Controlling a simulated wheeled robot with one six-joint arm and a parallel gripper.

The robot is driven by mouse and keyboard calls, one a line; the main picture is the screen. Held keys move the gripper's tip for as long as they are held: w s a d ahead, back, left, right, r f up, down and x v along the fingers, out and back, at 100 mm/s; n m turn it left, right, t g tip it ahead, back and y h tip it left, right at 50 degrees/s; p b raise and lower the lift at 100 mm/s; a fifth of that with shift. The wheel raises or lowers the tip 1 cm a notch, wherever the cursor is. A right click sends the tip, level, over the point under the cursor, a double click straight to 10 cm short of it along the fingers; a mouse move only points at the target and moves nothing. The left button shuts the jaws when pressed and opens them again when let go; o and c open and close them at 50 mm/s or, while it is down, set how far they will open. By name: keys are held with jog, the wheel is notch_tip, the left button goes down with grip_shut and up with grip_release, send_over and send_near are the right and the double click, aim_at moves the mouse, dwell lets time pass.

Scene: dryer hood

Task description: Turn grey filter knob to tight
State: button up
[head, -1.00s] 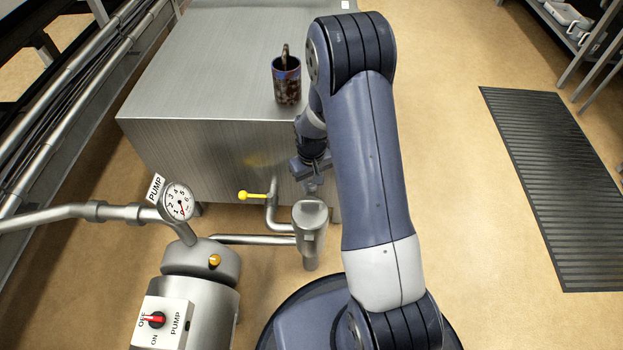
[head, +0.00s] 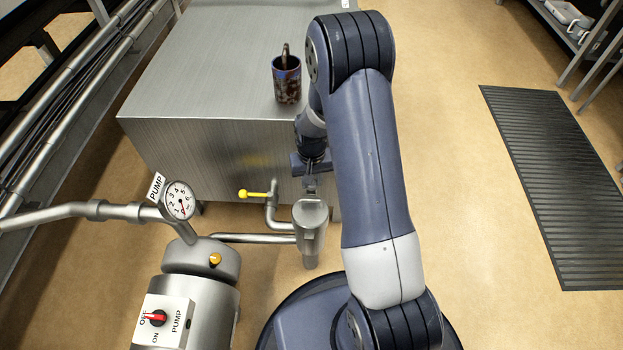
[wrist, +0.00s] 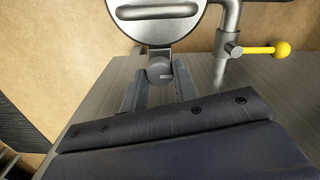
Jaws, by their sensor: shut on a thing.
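The grey filter knob (wrist: 160,68) sits at the near edge of the round filter body, seen in the wrist view with a pale mark on its face. My gripper (wrist: 158,84) has one finger on each side of it and is shut on it. In the head view my gripper (head: 311,184) is just beyond the steel filter body (head: 309,222), where the knob is too small to make out clearly. The filter's round lid with a slotted bar (wrist: 157,12) shows in the wrist view. Any tight or loose marking is not visible.
A yellow-tipped valve lever (head: 255,195) is left of the filter; it also shows in the wrist view (wrist: 270,49). A steel cabinet (head: 200,75) bears a dark cup (head: 287,84). The pump (head: 200,290) and its gauge (head: 178,201) stand at left. Floor at right is open around a mat (head: 550,180).

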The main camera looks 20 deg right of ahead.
jog(key=o, duration=1)
notch_tip(320, 180, up, 11)
jog(key=p, duration=0.3)
jog(key=shift+f, duration=0.1)
notch_tip(320, 180, down, 11)
jog(key=b, duration=0.3)
dwell(0.4)
